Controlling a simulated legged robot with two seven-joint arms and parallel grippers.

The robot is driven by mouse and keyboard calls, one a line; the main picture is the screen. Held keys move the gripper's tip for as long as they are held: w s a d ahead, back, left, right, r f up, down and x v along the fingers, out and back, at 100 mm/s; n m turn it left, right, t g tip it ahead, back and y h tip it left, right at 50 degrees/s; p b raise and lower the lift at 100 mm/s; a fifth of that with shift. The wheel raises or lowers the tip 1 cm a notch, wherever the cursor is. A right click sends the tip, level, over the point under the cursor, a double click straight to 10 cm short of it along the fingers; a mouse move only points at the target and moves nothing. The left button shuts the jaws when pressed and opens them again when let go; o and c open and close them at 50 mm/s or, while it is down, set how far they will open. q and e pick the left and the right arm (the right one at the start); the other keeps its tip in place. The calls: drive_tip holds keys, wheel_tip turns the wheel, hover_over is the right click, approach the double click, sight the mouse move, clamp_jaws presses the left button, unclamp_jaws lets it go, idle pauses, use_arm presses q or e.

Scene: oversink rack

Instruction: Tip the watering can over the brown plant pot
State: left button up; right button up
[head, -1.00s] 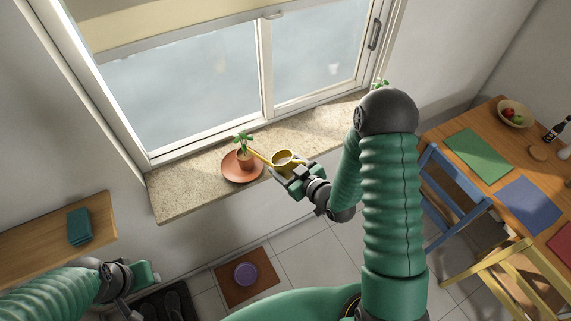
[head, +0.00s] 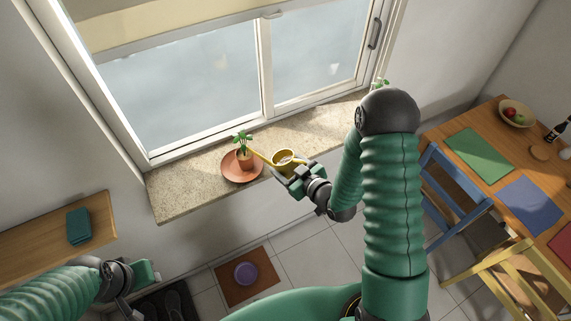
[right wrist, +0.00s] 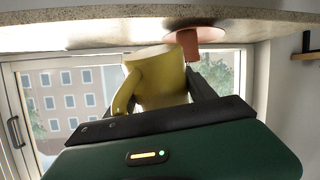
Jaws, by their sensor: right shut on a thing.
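The yellow watering can (head: 284,157) is held over the front part of the window sill, its spout pointing left toward the brown plant pot (head: 245,160). The spout tip is close to the pot's rim; I cannot tell whether it touches. The pot holds a green plant and stands on a round terracotta saucer (head: 229,168). My right gripper (head: 290,176) is shut on the can from the front right. The right wrist view shows the can (right wrist: 160,78) between the dark fingers, with the pot (right wrist: 189,44) behind it. My left gripper (head: 145,277) is low at left, away from the sill; its jaws are unclear.
The stone sill (head: 190,198) runs below the closed window, bare left of the saucer. Another plant (head: 381,84) is at its far right end. A wooden shelf (head: 45,240) with a teal cloth is at left. A table (head: 485,125) and chairs stand at right.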

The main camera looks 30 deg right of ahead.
drive_tip(key=shift+d+r+p, duration=0.2)
drive_tip(key=shift+d+p, duration=0.15)
drive_tip(key=shift+p, duration=0.1)
drive_tip(key=shift+a+r, duration=0.1)
drive_tip(key=shift+r, duration=0.05)
drive_tip(key=shift+a+g+p, duration=0.15)
drive_tip(key=shift+g+p, duration=0.15)
idle(0.3)
idle(0.4)
drive_tip(key=shift+r+p, duration=0.25)
drive_tip(key=shift+p, duration=0.05)
drive_tip(key=shift+r+p, duration=0.15)
drive_tip(key=shift+p, duration=0.2)
drive_tip(key=shift+r+n+g+h+p, duration=0.3)
drive_tip(key=shift+r+g+p, duration=0.15)
drive_tip(key=shift+p, duration=0.35)
idle(1.3)
drive_tip(key=shift+f, duration=0.1)
idle(0.6)
